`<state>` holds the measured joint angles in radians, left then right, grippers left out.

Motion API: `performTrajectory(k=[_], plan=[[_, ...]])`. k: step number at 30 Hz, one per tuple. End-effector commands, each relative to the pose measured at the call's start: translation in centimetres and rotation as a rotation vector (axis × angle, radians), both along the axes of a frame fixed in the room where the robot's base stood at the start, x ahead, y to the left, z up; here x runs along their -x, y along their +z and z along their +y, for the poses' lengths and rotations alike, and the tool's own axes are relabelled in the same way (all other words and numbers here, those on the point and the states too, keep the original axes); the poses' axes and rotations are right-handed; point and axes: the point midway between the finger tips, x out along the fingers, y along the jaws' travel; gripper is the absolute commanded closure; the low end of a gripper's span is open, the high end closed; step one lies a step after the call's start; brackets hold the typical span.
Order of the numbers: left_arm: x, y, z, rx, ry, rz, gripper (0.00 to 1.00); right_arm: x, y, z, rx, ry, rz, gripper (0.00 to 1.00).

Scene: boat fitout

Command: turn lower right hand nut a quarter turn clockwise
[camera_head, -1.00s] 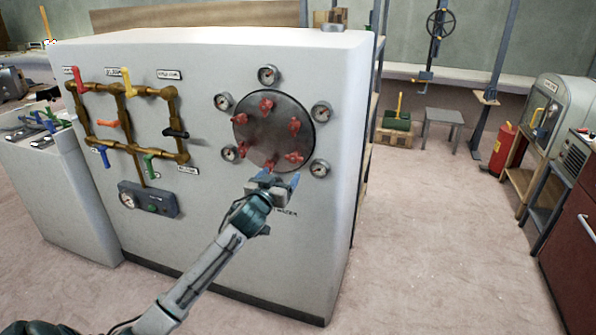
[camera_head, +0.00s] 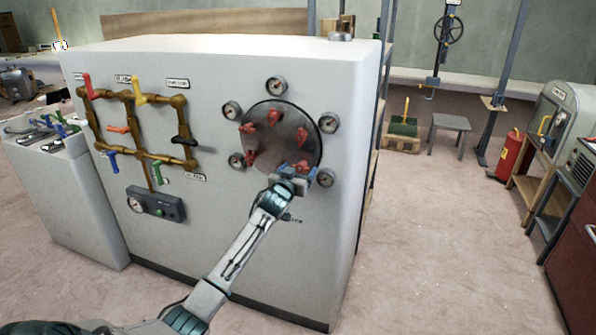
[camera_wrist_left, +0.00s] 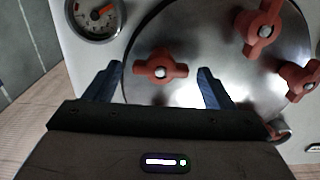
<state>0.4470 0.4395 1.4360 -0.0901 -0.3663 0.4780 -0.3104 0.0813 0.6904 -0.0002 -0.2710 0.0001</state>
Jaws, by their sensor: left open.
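A round grey metal plate (camera_head: 283,146) on the white cabinet front carries several red wing nuts. The lower right nut (camera_head: 302,166) shows just above my left gripper (camera_head: 291,178), which partly covers it. In the left wrist view a red nut (camera_wrist_left: 160,67) with a silver centre sits between the two blue fingers of my left gripper (camera_wrist_left: 159,71). Its wings lie roughly level across the picture. The fingers are open, with a gap on each side of the nut. Whether they reach its depth is unclear. My right gripper is not in view.
Several round gauges ring the plate; one gauge (camera_head: 325,178) is close to the right of my gripper. Brass pipes (camera_head: 138,95) with coloured valve levers are at the left of the cabinet. Open floor (camera_head: 430,240) lies to the right.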

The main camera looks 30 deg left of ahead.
Motion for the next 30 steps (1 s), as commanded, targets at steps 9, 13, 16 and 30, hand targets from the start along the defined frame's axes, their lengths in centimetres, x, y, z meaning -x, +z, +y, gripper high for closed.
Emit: performTrajectory(k=[9, 13, 16, 30], plan=[[0.0, 0.0, 0.0, 0.000, 0.000, 0.001, 0.68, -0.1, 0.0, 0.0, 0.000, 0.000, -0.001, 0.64], [0.0, 0.0, 0.0, -0.005, 0.000, 0.002, 0.68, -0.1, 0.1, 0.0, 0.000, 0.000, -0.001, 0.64], [0.0, 0.0, 0.0, -0.021, 0.000, 0.006, 0.68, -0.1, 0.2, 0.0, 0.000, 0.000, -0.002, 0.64], [0.0, 0.2, -0.1, -0.315, 0.000, 0.080, 0.68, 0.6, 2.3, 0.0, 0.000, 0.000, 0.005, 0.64]])
